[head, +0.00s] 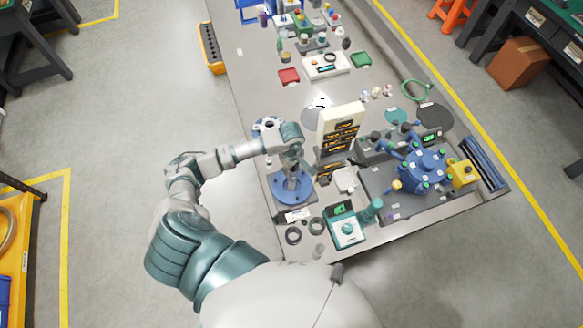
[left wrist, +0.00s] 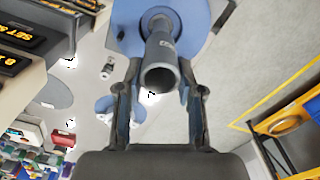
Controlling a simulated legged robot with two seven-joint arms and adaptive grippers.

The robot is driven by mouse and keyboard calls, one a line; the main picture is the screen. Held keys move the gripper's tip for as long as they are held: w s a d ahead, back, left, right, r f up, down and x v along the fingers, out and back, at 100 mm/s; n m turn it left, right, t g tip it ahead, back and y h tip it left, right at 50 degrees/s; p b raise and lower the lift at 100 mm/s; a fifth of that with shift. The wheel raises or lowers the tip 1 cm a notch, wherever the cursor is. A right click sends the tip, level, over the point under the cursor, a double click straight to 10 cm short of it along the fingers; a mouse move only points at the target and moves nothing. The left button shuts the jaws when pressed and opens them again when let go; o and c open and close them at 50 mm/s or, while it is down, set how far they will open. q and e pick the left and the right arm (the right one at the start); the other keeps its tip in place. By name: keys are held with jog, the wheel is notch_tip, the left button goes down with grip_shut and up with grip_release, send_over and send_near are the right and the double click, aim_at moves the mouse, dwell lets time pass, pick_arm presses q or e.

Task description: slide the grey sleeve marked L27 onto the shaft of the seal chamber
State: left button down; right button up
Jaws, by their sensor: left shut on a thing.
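My left gripper (head: 293,163) reaches in from the left over the blue round flange of the seal chamber (head: 286,192). In the left wrist view the gripper (left wrist: 160,88) has its fingers on both sides of a grey sleeve (left wrist: 164,49) and is shut on it. The sleeve is a hollow tube, its open end towards the camera, with a small label too small to read. The blue flange (left wrist: 200,18) lies behind the sleeve. The shaft is hidden, so I cannot tell whether the sleeve is around it. My right gripper is not in view.
A cream rack with lit displays (head: 341,122) stands close right of the gripper. A teal-and-white meter (head: 346,229) and dark rings (head: 293,236) lie in front of the chamber. A blue multi-port vessel (head: 424,168) is further right. The table's left edge is near.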

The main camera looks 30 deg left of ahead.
pick_arm(q)
jog(key=shift+a+r+p, duration=0.15)
jog(key=shift+r+p, duration=0.35)
jog(key=shift+r, duration=0.05)
notch_tip(320, 180, up, 11)
jog(key=p, duration=0.5)
jog(key=shift+f, duration=0.15)
dwell(0.7)
jog(key=shift+f, duration=0.1)
jog(key=shift+w+f+m+b, duration=0.1)
jog(key=shift+f+m+b, duration=0.95)
jog(key=shift+f, duration=0.7)
jog(key=shift+w+f+m+b, duration=0.1)
jog(key=shift+f+m+b, duration=0.9)
jog(key=shift+f, duration=0.75)
jog(key=shift+f+m+b, duration=0.95)
jog(key=shift+f+b, duration=0.1)
jog(key=shift+f, duration=0.7)
